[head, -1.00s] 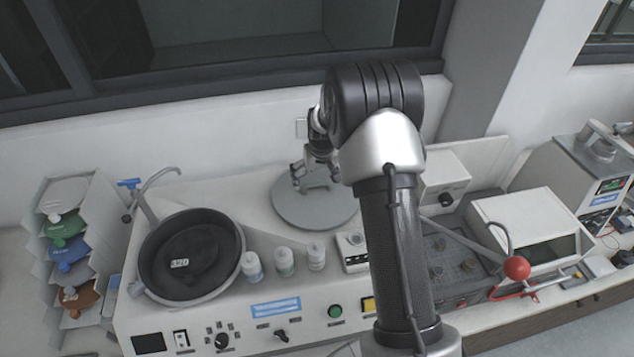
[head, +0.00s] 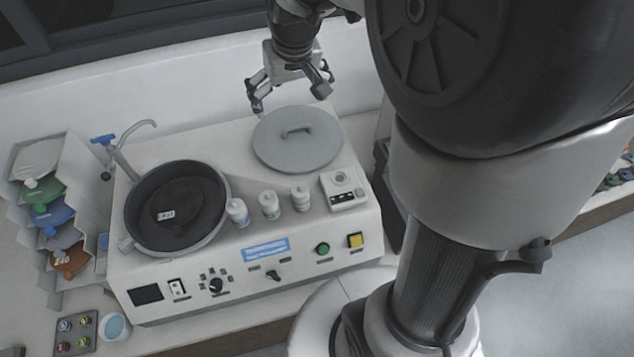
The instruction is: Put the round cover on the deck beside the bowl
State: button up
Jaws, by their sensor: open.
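The round cover (head: 275,150) is a flat grey disc with a bar handle on top. It lies on the machine's white deck (head: 236,166), to the right of the bowl and apart from it. The bowl (head: 143,222) is grey with a dark inside and holds a dark disc with a white label. My gripper (head: 288,103) is open and empty. It is above and behind the cover, near the wall, and apart from the handle.
Several white bottles (head: 269,205) stand in front of the cover. A small control box (head: 343,190) is on the deck's right. A tap (head: 125,150) rises behind the bowl. A rack of coloured discs (head: 48,215) stands at the left.

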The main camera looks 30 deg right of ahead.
jog(key=s+a+r, duration=0.1)
jog(key=s+a, duration=0.2)
jog(key=s, duration=0.9)
jog(key=s+a+r+n, duration=0.1)
jog(key=s+a, duration=0.2)
jog(key=s, duration=0.9)
jog(key=shift+r+t, duration=0.35)
jog(key=shift+t, duration=0.05)
jog(key=shift+a, duration=0.1)
notch_tip(320, 180, down, 19)
jog(key=b, duration=1.9)
jog(key=shift+r, duration=0.1)
